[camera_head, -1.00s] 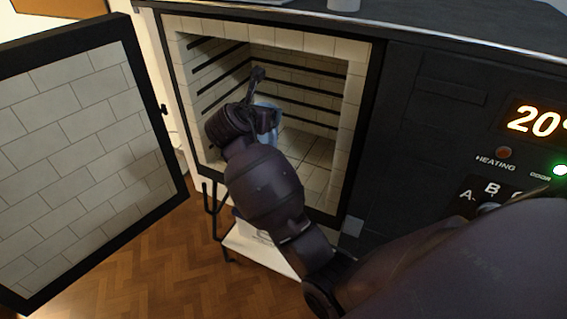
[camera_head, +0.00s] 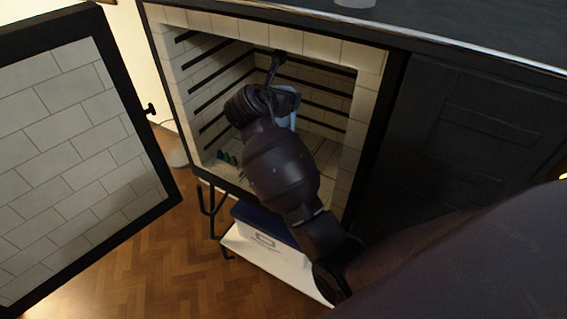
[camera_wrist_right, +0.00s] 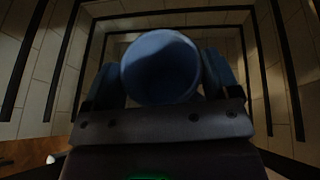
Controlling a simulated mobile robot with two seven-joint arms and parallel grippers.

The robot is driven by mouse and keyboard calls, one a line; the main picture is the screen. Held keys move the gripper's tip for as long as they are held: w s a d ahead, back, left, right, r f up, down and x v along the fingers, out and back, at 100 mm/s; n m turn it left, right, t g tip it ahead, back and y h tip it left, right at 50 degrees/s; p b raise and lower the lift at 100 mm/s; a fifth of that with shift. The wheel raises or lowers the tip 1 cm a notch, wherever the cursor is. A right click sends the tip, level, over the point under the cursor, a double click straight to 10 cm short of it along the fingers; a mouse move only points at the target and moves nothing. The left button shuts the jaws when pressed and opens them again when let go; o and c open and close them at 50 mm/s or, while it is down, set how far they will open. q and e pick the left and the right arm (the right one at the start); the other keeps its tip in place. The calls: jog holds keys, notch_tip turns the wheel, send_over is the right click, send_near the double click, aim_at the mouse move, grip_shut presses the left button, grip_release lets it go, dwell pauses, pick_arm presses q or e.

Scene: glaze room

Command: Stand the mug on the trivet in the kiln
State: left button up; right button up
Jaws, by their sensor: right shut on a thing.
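The blue mug (camera_wrist_right: 160,66) is between the fingers of my right gripper (camera_wrist_right: 163,78), which is shut on it. In the head view my right arm reaches through the open front of the kiln (camera_head: 372,120). A light blue strip of the mug (camera_head: 286,97) shows beside my wrist, which covers the rest. The mug is inside the chamber; I cannot tell its height above the floor. I cannot make out the trivet; my arm hides much of the kiln floor. My left gripper is out of view.
The kiln door (camera_head: 75,150) stands wide open at left. Dark rods line the chamber walls. Below, a blue box (camera_head: 262,222) sits on a white shelf (camera_head: 262,258).

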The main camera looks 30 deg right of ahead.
notch_tip(320, 180, down, 19)
jog(key=b, duration=0.3)
jog(key=shift+f, duration=0.2)
jog(key=shift+a, duration=0.1)
jog(key=shift+f, duration=0.1)
jog(key=o, duration=1.2)
jog(key=shift+o, duration=0.2)
jog(key=shift+s, duration=0.1)
